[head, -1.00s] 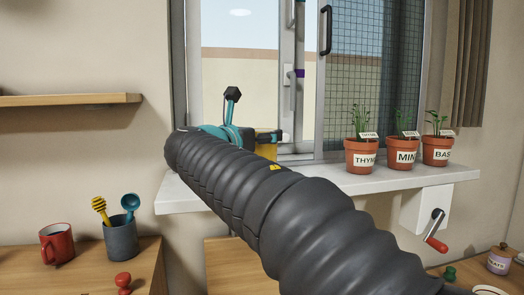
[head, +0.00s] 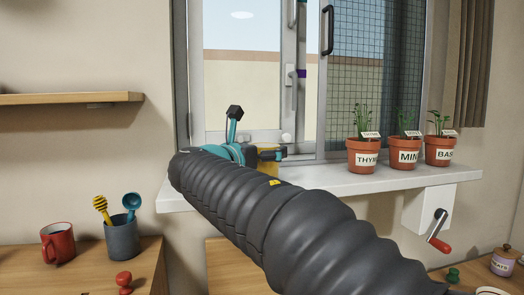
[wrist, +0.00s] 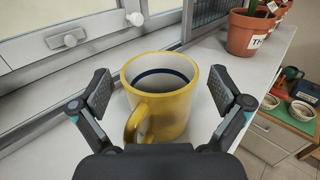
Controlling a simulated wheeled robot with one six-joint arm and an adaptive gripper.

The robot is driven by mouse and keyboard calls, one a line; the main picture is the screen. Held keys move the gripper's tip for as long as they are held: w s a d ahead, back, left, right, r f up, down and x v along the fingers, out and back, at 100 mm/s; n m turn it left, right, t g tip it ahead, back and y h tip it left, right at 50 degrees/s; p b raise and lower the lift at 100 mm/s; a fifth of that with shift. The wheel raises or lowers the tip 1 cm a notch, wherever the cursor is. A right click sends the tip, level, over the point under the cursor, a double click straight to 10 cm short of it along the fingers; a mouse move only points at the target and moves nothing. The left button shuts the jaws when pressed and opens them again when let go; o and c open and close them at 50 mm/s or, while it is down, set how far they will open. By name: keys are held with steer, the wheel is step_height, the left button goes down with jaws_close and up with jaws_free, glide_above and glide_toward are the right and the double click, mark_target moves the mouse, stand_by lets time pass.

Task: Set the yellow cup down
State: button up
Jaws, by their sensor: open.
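The yellow cup (wrist: 172,108) stands upright on the white windowsill (wrist: 60,142) in the wrist view. Its handle points toward me and to the lower left, and a dark blue band shows inside. My gripper (wrist: 165,90) is open, with one finger on each side of the cup and a gap visible on both sides. In the head view my arm hides most of the cup (head: 268,170); only a yellow patch shows beside my gripper (head: 264,155). The cup's contact with the sill is partly hidden by my gripper's body.
Potted herbs labelled thyme (head: 362,157), mint (head: 405,156) and basil (head: 440,150) stand on the sill to the right. The window frame (wrist: 90,45) runs close behind the cup. A red-handled crank (head: 438,232) is below the sill. A red mug (head: 57,243) stands on the lower left counter.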

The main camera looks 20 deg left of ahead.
steer(key=shift+s+r, duration=0.1)
steer(key=v, duration=1.2)
steer(key=d+f+m+g, duration=0.3)
steer(key=d+f+m, duration=0.15)
steer(key=d, duration=0.55)
steer(key=d+f+m+g, duration=0.35)
steer(key=d+f, duration=0.25)
steer(key=d, duration=0.3)
steer(key=d+f+m+g, duration=0.2)
steer(key=d+f+m, duration=0.3)
steer(key=d, duration=0.5)
steer(key=s+d+f+m+g+y, duration=0.1)
steer(key=s+d+f+m+y, duration=0.1)
steer(key=s+d+f+m, duration=0.3)
steer(key=s+d+f+m+g+y, duration=0.2)
steer(key=s+d+f+m, duration=0.3)
steer(key=s+f+m, duration=0.7)
steer(key=s+m, duration=0.1)
steer(key=m, duration=0.2)
steer(key=shift+d+f, duration=0.25)
steer(key=shift+d, duration=0.1)
steer(key=shift+s, duration=0.15)
